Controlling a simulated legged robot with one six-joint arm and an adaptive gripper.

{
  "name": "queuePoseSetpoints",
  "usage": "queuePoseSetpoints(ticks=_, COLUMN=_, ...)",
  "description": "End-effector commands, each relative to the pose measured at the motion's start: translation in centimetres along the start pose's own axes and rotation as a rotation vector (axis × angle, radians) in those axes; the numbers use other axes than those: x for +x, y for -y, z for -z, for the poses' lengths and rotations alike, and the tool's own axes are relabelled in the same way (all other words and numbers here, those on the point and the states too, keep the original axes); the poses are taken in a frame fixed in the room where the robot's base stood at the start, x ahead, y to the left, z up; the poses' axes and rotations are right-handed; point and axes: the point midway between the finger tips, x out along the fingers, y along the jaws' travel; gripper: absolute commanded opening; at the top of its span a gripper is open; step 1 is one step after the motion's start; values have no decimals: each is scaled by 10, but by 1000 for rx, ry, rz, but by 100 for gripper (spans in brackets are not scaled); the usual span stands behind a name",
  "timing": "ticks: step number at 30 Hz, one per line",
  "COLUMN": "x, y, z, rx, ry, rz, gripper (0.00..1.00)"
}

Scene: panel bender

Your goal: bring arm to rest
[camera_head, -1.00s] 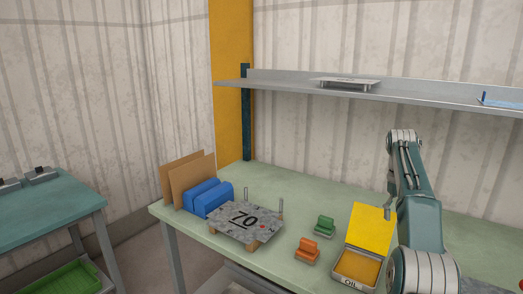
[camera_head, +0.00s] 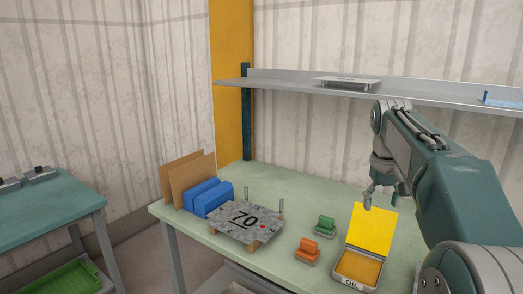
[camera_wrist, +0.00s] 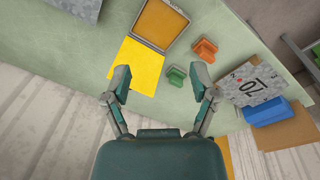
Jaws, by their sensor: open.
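My gripper (camera_head: 381,196) hangs at the end of my arm, above the back of the green table (camera_head: 275,181), near the raised yellow lid of the oil box. In the wrist view my gripper (camera_wrist: 167,87) has its two fingers wide apart with nothing between them. The open oil box (camera_head: 357,267) stands on the table below and in front of the gripper. It also shows in the wrist view (camera_wrist: 161,22).
A grey plate marked 70 (camera_head: 243,219) rests on supports, with blue blocks (camera_head: 208,197) and brown boards (camera_head: 190,178) behind it. Orange (camera_head: 308,250) and green (camera_head: 325,226) pieces stand between plate and box. A shelf (camera_head: 290,84) runs along the wall above.

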Motion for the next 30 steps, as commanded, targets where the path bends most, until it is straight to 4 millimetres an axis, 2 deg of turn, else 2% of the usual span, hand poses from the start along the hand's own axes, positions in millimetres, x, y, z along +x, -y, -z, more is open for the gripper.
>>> queuePoseSetpoints(ticks=1, x=-6, y=9, z=-14, rx=-1, ry=-23, rz=-1, gripper=76)
queuePoseSetpoints(ticks=6, x=-12, y=36, z=-54, rx=4, ry=-100, rz=1, gripper=76)
queuePoseSetpoints(ticks=14, x=0, y=74, z=-126, rx=16, ry=-216, rz=16, gripper=76)
queuePoseSetpoints(ticks=20, x=25, y=99, z=-182, rx=27, ry=-304, rz=35, gripper=76)
queuePoseSetpoints(ticks=24, x=51, y=114, z=-221, rx=37, ry=-364, rz=53, gripper=76)
queuePoseSetpoints(ticks=27, x=70, y=122, z=-243, rx=44, ry=-400, rz=65, gripper=76)
queuePoseSetpoints(ticks=30, x=83, y=127, z=-256, rx=49, ry=-422, rz=73, gripper=76)
